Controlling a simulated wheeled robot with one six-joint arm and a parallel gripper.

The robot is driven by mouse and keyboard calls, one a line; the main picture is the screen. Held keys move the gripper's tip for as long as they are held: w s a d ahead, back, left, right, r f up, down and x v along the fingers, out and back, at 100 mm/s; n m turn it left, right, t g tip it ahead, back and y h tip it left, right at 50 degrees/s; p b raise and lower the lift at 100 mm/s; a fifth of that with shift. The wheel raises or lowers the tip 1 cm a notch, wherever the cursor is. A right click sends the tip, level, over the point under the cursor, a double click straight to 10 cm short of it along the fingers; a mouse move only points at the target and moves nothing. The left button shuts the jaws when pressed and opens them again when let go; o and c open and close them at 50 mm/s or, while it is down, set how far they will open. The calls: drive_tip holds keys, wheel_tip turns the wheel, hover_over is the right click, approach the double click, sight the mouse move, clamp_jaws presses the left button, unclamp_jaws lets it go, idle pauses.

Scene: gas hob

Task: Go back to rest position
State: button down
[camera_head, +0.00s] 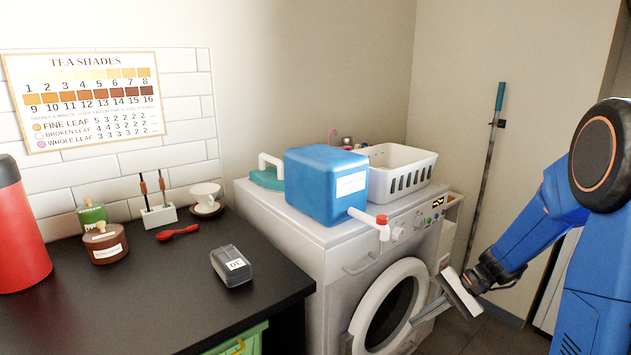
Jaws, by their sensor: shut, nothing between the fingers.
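My blue arm (541,222) comes in from the right side of the view, bent at a round blue joint with an orange ring. My gripper (420,317) points down and left in front of the washing machine (285,235), overlapping the right edge of its round door in the picture. Its grey fingers are together and hold nothing. I cannot tell how far the fingertips are from the door.
A blue canister (318,185) with a white and red tap and a white basket (413,178) stand on the machine. The dark counter (150,290) at left holds a red flask (18,235), jars, a spoon, a cup and a grey box (231,266). A blue-handled pole (494,130) leans behind.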

drive_tip(key=s+r+n+t+h, duration=0.1)
drive_tip(key=s+r+n+h, duration=0.2)
drive_tip(key=s, duration=0.5)
drive_tip(key=s+r+n+t+h, duration=0.2)
drive_tip(key=s+r+n+h, duration=0.1)
drive_tip(key=s+r, duration=0.3)
drive_tip(key=s+d+r+n+t+h, duration=0.1)
drive_tip(key=s+r+n+h, duration=0.2)
drive_tip(key=s, duration=0.7)
drive_tip(key=shift+s+r+n+t, duration=0.3)
drive_tip(key=shift+s+r+t, duration=0.1)
drive_tip(key=shift+r, duration=0.7)
